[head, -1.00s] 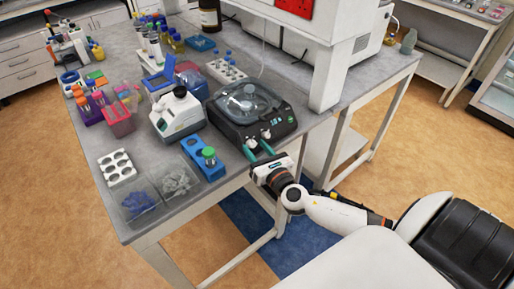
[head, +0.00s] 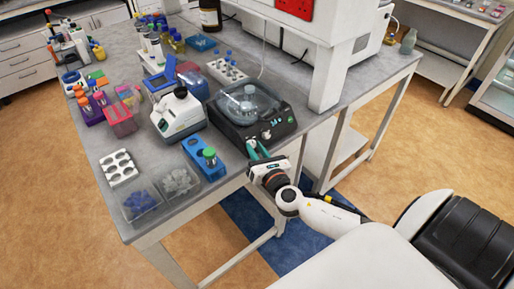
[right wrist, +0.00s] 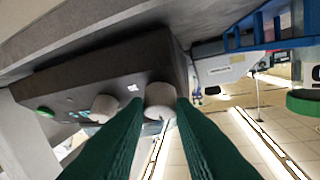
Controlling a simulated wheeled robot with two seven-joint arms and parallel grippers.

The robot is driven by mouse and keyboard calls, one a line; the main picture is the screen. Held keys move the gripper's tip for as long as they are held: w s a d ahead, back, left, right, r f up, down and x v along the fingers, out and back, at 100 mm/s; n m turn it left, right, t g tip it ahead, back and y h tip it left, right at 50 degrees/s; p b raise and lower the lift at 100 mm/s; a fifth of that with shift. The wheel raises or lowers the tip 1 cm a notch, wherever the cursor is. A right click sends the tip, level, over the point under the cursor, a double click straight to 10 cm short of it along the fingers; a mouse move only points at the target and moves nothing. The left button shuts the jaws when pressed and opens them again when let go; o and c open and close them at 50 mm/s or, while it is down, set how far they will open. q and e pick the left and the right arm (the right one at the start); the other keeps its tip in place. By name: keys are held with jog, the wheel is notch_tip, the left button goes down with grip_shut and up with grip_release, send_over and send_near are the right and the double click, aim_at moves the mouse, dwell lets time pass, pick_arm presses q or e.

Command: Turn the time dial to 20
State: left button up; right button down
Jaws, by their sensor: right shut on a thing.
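A dark benchtop device (head: 222,124) with a clear round lid stands near the table's front edge. Its front panel carries two pale dials and a green button; the panel also shows in the right wrist view (right wrist: 135,75). My right gripper (head: 257,148) reaches the panel from the front and is shut on one dial (right wrist: 160,96), the left one as the head view has it. The other dial (right wrist: 103,107) is free, also visible in the head view (head: 266,134). The dial markings are too small to read, so I cannot tell which is the time dial. My left gripper is not in view.
A blue rack with a green-capped tube (head: 205,160), a white instrument (head: 178,115) and a tray of blue pieces (head: 140,203) stand left of the device. A white table-top frame post (head: 330,75) rises on its right. The floor in front is clear.

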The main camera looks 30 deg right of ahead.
jog(key=m+g+h+p, duration=0.1)
jog(key=m, duration=0.1)
jog(key=m+g+h+p, duration=0.1)
jog(key=m+p, duration=0.1)
jog(key=m, duration=0.1)
jog(key=r+m+g+h+p, duration=0.1)
jog(key=m+h+p, duration=0.1)
jog(key=m, duration=0.1)
jog(key=shift+w+a, duration=0.2)
jog(key=shift+a, duration=0.2)
jog(key=shift+w+a+m+g+h+p, duration=0.1)
jog(key=shift+m+g+h+p, duration=0.15)
jog(key=shift+m+g+p, duration=0.75)
jog(key=shift+w+m+g+h+p, duration=0.1)
jog(key=shift+m+g+h+p, duration=0.15)
jog(key=shift+m+g+p, duration=0.7)
jog(key=shift+m+t, duration=0.35)
jog(key=shift+m, duration=0.1)
jog(key=c, duration=1.2)
grip_release()
jog(key=shift+s, duration=0.1)
jog(key=b+v, duration=0.2)
jog(key=v, duration=1)
